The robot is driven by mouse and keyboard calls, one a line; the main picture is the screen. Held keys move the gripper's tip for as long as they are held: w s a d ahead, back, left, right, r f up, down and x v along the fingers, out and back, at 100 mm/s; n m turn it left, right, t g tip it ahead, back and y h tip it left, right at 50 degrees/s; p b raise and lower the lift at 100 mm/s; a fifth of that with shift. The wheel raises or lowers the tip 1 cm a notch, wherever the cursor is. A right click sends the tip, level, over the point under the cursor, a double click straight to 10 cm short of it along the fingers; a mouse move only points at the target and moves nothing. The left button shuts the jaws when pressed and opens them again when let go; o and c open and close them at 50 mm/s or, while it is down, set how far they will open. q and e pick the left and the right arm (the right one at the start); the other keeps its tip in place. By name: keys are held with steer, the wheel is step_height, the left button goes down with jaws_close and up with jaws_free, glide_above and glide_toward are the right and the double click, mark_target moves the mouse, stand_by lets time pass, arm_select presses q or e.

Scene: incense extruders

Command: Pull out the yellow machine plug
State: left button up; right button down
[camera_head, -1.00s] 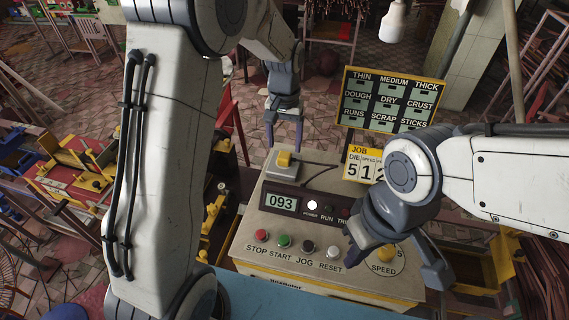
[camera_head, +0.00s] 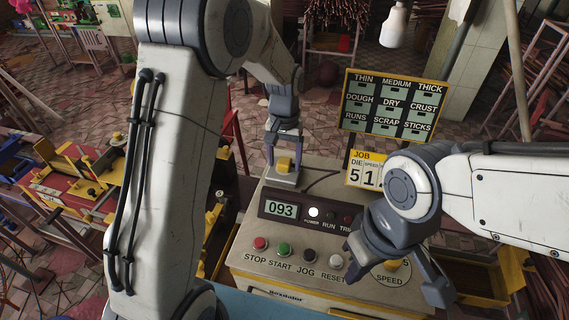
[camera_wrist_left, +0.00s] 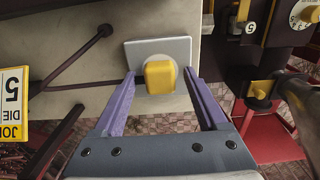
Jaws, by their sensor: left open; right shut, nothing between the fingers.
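The yellow plug (camera_head: 284,164) sits in a grey socket plate (camera_head: 283,180) on top of the control box, at its back left corner. In the left wrist view the yellow plug (camera_wrist_left: 160,76) shows as a rounded block on the grey plate (camera_wrist_left: 135,57). My left gripper (camera_head: 284,158) is open, with a purple finger on each side of the plug. In the left wrist view the open fingers (camera_wrist_left: 159,82) flank the plug with gaps. My right gripper (camera_head: 395,262) is shut and empty over the front right of the box, near the yellow speed knob (camera_head: 392,264).
The control box (camera_head: 300,225) carries a 093 display (camera_head: 281,209) and several coloured buttons along its front. A job card (camera_head: 365,170) and a labelled board (camera_head: 393,103) stand behind it. A cable runs across the box top. Yellow-red machinery (camera_head: 95,175) stands at left.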

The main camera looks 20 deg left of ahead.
mark_target(284, 160)
arm_select(q)
steer(key=shift+p, duration=0.3)
stand_by(0.5)
jaws_close()
steer(key=shift+r, duration=0.1)
steer(key=shift+r+p, duration=2.6)
steer(key=shift+r, duration=0.35)
